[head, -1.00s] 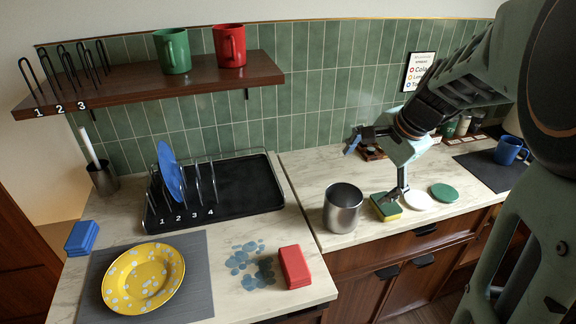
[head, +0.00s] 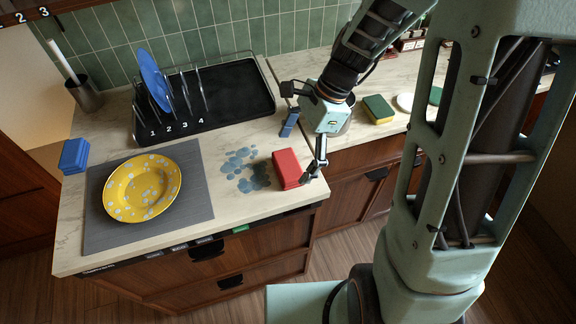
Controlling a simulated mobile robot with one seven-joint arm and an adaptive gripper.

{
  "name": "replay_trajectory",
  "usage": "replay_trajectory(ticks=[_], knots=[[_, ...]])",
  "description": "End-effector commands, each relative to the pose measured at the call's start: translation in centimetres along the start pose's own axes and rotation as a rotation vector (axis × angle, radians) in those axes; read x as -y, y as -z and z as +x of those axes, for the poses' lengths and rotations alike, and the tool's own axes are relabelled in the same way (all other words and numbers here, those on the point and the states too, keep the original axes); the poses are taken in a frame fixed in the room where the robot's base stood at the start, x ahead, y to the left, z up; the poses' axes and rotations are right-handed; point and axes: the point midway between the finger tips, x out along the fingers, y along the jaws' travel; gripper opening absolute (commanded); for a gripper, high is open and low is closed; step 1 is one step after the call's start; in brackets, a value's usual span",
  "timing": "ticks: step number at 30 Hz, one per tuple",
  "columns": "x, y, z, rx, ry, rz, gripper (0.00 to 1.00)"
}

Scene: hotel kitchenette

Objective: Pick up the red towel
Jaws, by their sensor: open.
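The red towel (head: 287,168) is a folded block lying on the counter near its front right edge, just right of some blue-grey wet spots. My gripper (head: 296,157) is open and empty, over the towel's right and back side. One finger shows behind the towel, apart from it in the picture. The other comes down beside the towel's right front corner; I cannot tell whether it touches.
The blue-grey spots (head: 242,169) lie left of the towel. A black tray (head: 245,90) and rack holding a blue plate (head: 154,80) stand behind. A sponge (head: 378,109) lies right.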

Motion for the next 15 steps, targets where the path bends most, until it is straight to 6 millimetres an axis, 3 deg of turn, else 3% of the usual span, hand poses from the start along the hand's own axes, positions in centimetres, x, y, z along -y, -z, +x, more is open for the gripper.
replay_trajectory(ticks=[6,15], knots=[[0.1,-0.2,3.1,0.001,-0.003,0.0,0.93],[0.2,-0.2,3.5,0.0,0.0,-0.001,0.93]])
